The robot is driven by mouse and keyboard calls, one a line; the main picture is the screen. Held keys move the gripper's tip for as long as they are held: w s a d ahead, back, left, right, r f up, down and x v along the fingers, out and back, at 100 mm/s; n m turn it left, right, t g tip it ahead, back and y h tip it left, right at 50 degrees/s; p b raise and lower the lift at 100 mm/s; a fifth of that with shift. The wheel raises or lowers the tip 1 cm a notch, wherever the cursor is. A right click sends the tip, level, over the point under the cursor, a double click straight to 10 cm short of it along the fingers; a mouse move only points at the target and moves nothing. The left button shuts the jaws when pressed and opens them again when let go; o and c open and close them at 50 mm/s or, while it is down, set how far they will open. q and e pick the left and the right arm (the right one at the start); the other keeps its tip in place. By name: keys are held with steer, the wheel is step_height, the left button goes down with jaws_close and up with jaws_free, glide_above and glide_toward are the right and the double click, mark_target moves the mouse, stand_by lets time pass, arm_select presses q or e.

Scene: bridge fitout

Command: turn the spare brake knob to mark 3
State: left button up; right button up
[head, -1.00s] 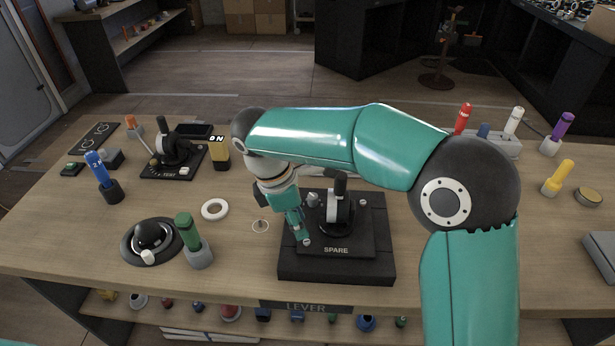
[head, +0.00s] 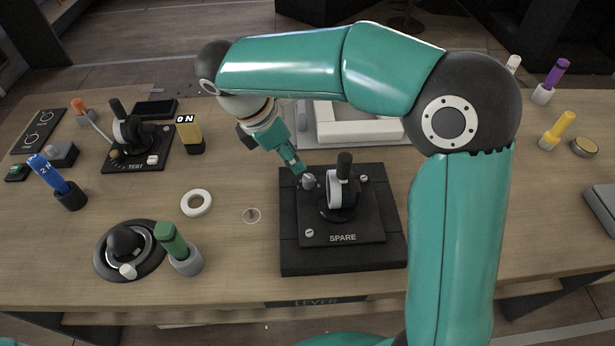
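The SPARE unit (head: 342,238) is a black panel on a thick black block at the middle of the bench. It carries an upright black lever (head: 344,165) with a pale side plate. A small grey knob (head: 308,182) sits at its upper left; marks around it are too small to read. My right gripper (head: 299,170) comes down at a slant from the upper left, its narrow tip at the knob. It seems to touch or nearly touch it; I cannot tell whether the fingers are closed on it. My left gripper is not in view.
Left of the unit are a white ring (head: 196,203), a green-handled tool (head: 175,245) in a cup and a round black ball control (head: 127,245). The TEST unit (head: 137,145) stands farther back. A white tray (head: 350,132) lies behind SPARE. Bare wood is right of SPARE.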

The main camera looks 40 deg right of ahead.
mark_target(309, 177)
steer(key=x, duration=0.9)
steer(key=shift+s+f+b, duration=0.1)
steer(key=shift+f+b, duration=0.05)
steer(key=shift+b, duration=0.2)
steer(key=shift+c, duration=0.3)
jaws_close()
